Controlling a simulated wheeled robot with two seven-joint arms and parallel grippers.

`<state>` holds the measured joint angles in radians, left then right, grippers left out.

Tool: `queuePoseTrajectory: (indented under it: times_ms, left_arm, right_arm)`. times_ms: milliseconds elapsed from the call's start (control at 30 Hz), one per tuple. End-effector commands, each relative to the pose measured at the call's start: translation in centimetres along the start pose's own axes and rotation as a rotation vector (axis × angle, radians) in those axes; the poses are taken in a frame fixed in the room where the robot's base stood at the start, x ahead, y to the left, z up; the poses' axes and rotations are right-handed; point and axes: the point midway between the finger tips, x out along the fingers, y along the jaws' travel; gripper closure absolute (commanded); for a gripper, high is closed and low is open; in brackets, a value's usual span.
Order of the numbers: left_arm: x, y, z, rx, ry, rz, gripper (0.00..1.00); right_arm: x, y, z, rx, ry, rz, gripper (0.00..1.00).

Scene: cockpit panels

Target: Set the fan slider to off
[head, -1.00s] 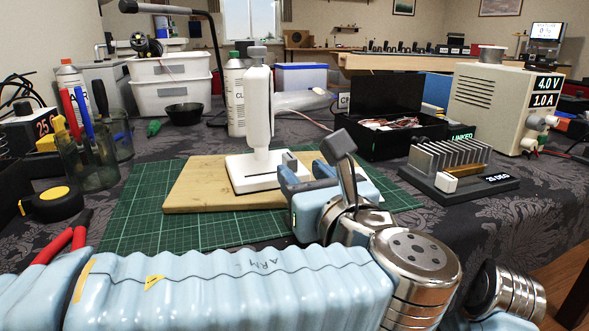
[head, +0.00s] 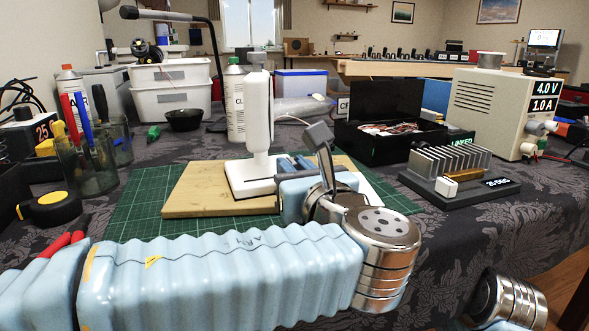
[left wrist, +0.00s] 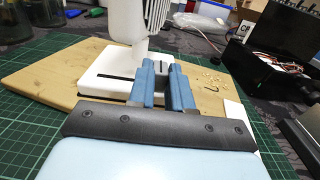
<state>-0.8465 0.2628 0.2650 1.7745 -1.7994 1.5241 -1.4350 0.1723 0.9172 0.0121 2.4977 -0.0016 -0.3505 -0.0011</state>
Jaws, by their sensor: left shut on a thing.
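The white fan (head: 258,110) stands upright on a flat white base (head: 240,181) on a wooden board. In the left wrist view the base (left wrist: 97,75) has a dark slot (left wrist: 117,84) along it, leading to the fingers. My left gripper (head: 290,165) is at the right part of the base. In the left wrist view its blue fingers (left wrist: 163,72) straddle a small grey slider knob (left wrist: 161,67) and are shut on it; the fingers hide much of the knob. My right gripper is not in view.
The wooden board (head: 205,195) lies on a green cutting mat (head: 135,220). A heatsink (head: 450,168) and a power supply (head: 500,110) stand to the right. A black open box (head: 385,135) is behind. Glass jars with tools (head: 85,160) stand left.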

Motion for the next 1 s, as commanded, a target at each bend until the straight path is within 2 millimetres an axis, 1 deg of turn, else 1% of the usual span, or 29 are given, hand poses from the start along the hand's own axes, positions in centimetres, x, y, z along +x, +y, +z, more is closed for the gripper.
queuePoseTrajectory:
  times_ms: [167,267,500,600,900,933,1000]
  left_arm:
    - [0.0,0.0,0.0,0.0,0.0,0.0,1.0]
    - [0.0,0.6,0.1,0.0,0.0,0.001,1.0]
    - [0.1,5.3,0.2,-0.001,-0.001,0.004,1.0]
    - [0.0,6.3,0.1,-0.001,0.0,0.002,1.0]
    - [0.0,6.5,0.0,0.0,0.001,0.003,1.0]
    - [0.0,6.5,0.0,0.0,0.001,0.003,0.78]
    - [0.0,6.5,0.0,0.0,0.001,0.003,0.68]
  right_arm:
    - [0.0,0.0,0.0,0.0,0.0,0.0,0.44]
    - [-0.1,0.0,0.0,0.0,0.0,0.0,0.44]
    - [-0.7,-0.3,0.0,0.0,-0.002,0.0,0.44]
    - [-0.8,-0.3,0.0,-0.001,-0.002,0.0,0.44]
    - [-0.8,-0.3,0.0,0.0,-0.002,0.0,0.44]
    - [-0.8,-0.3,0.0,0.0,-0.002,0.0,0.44]
    - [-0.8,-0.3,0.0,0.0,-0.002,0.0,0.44]
